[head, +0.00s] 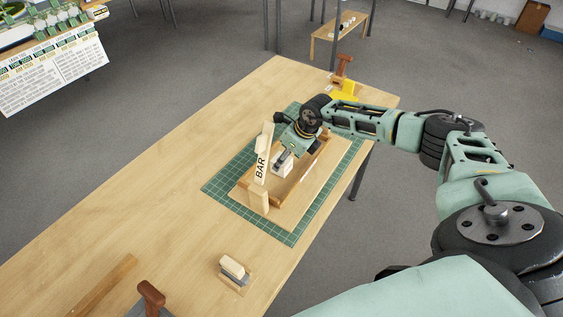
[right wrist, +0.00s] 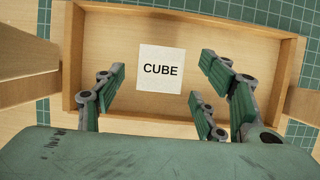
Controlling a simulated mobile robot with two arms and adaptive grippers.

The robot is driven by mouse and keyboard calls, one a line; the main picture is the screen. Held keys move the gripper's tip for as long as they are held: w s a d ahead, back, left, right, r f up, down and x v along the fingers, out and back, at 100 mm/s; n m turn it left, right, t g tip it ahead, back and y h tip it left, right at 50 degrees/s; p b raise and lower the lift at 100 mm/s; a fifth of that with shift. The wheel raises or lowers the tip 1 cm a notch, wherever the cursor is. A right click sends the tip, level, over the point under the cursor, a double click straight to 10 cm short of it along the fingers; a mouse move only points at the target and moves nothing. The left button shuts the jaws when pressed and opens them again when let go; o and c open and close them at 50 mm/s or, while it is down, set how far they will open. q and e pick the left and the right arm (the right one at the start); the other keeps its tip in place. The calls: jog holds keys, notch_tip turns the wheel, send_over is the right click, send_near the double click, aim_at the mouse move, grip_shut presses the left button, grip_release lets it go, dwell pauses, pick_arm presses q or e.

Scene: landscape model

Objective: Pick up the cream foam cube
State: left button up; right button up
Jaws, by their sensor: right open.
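The cream foam cube (right wrist: 160,84) sits in a shallow wooden tray (right wrist: 180,14), with the word CUBE on its pale top face. It also shows as a small pale block (head: 284,170) in the head view, partly hidden by my right gripper. My right gripper (right wrist: 158,78) is open over the tray. In the right wrist view its fingers lie to the left and right of the cube, with a gap on both sides and no visible contact. The height of the fingertips against the cube is hard to tell. My left gripper is not in view.
A piece labelled BAR (head: 262,165) stands close left of the gripper, by a wooden block (head: 259,198). All are on a green cutting mat (head: 222,186) on a wooden table (head: 150,190). A small block holder (head: 234,270) is nearer. The table's left part is clear.

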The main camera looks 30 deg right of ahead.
jog(key=x, duration=0.2)
jog(key=shift+w+a+f, duration=0.15)
jog(key=shift+w+f, duration=0.2)
jog(key=shift+f, duration=0.3)
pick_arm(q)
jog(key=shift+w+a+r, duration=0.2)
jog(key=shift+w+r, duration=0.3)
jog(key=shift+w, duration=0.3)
pick_arm(e)
jog(key=c, duration=0.8)
